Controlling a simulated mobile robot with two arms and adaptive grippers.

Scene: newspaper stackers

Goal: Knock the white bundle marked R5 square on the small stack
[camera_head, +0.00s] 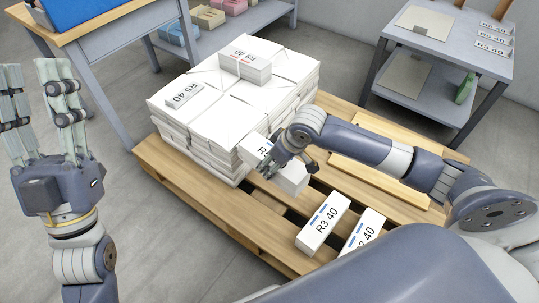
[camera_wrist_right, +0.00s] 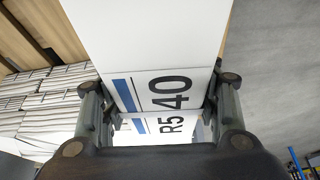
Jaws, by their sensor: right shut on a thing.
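The white bundle marked R5 (camera_head: 291,181) is in my right gripper (camera_head: 285,168), just right of the large white stack's near corner, above the pallet. Part of its label shows left of the fingers. In the right wrist view the bundle (camera_wrist_right: 150,45) lies between both fingers (camera_wrist_right: 160,105), with a blue stripe and R5 40 on it. An edge crosses the label there. My left gripper (camera_head: 40,110) is open and empty, fingers upward, left of the pallet. I cannot tell which pile is the small stack, or whether the held bundle rests on anything.
The large white stack (camera_head: 195,118) stands on the wooden pallet (camera_head: 190,190), with small labelled bundles on top (camera_head: 245,66). A bundle marked R3 40 (camera_head: 323,224) and another (camera_head: 364,231) lie at the pallet's front. A grey shelf table (camera_head: 455,52) stands behind right.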

